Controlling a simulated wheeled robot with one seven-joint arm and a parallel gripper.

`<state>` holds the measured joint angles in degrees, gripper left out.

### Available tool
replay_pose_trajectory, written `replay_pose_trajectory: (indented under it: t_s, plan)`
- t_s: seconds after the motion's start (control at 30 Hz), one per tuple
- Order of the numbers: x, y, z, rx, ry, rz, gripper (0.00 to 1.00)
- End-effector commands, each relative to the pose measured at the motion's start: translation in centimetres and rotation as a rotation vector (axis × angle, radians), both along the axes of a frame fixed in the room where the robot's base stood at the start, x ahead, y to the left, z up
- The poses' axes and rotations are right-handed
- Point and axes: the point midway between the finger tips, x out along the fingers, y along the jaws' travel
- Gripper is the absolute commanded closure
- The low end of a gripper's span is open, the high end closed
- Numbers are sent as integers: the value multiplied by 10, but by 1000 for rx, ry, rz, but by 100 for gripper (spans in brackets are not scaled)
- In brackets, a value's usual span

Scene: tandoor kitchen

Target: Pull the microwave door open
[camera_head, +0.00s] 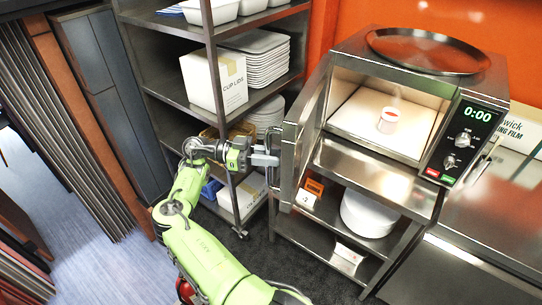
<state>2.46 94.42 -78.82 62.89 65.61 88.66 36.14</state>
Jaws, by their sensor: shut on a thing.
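The microwave (478,118) is a steel box on a steel stand at the right, with a display reading 0:00. Its door (311,108) stands wide open, swung out to the left. My gripper (268,160) is at the outer edge of the door, shut on the door's handle (274,178). My green arm reaches up to it from the bottom of the view. The fingertips are small here, and their exact contact is hard to make out.
A steel shelf rack (212,60) with a cup-lid box (215,82) and stacked trays (256,58) stands close behind my gripper. A round tray (427,48) lies on the microwave. White plates (368,212) sit on the shelf below. Open floor (95,265) lies at the left.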

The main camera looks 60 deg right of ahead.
Motion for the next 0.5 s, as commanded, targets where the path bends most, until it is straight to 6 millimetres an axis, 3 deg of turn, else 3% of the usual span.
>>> replay_pose_trajectory:
  t_s: [0.1, 0.13, 0.2, 0.5]
  plan:
    - [0, 0, 2, -4, 1, 2, 100]
    - [0, 0, 2, -4, 1, 2, 72]
    - [0, 0, 2, -3, 1, 2, 61]
    - [1, 0, 1, -1, 0, 1, 60]
